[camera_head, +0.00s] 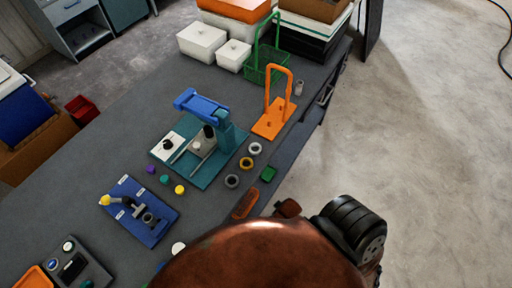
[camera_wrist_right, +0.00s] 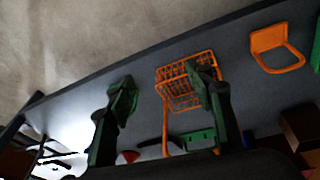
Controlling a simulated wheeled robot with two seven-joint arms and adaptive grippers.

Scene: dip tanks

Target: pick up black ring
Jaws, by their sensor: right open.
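A dark grey ring (camera_head: 232,181), the darkest of three small rings, lies flat on the grey bench. I cannot make out any of the rings in that view. The right fingers do not show clearly in the head view, and my left gripper is not in view.
A teal press (camera_head: 213,150) stands left of the rings, and an orange handled rack (camera_head: 270,120) stands beyond them. A blue fixture (camera_head: 139,211) sits at left. In the wrist view an orange wire basket (camera_wrist_right: 182,88) appears behind the fingers.

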